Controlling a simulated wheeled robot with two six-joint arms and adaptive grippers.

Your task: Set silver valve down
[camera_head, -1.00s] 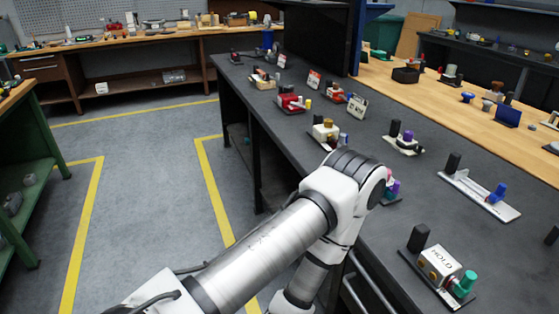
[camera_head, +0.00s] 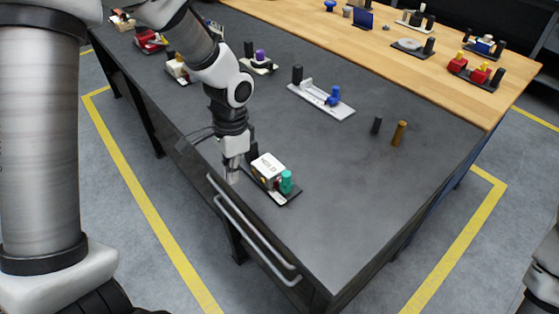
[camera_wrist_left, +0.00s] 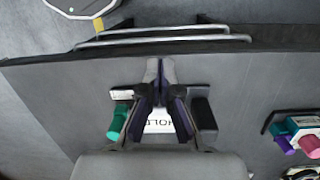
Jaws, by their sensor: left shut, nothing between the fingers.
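My left gripper (camera_head: 232,174) points down beside a white block marked HOLD (camera_head: 266,168), near the table's front edge. The block sits on a dark base with a green knob (camera_head: 286,182) and a black post. In the left wrist view, the gripper fingers (camera_wrist_left: 160,72) are together and empty, above and partly hiding the block (camera_wrist_left: 159,124). The green knob shows left of the fingers (camera_wrist_left: 117,122). I cannot tell for sure which thing is the silver valve; a pale silvery plate with a blue knob (camera_head: 316,101) lies farther back. My right gripper is not in view.
A gold cylinder (camera_head: 398,133) and a small black cylinder (camera_head: 376,126) stand on the dark tabletop (camera_head: 360,190). Other valve assemblies line the back left. A metal rail (camera_head: 252,232) runs along the front edge. The table's right front part is clear.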

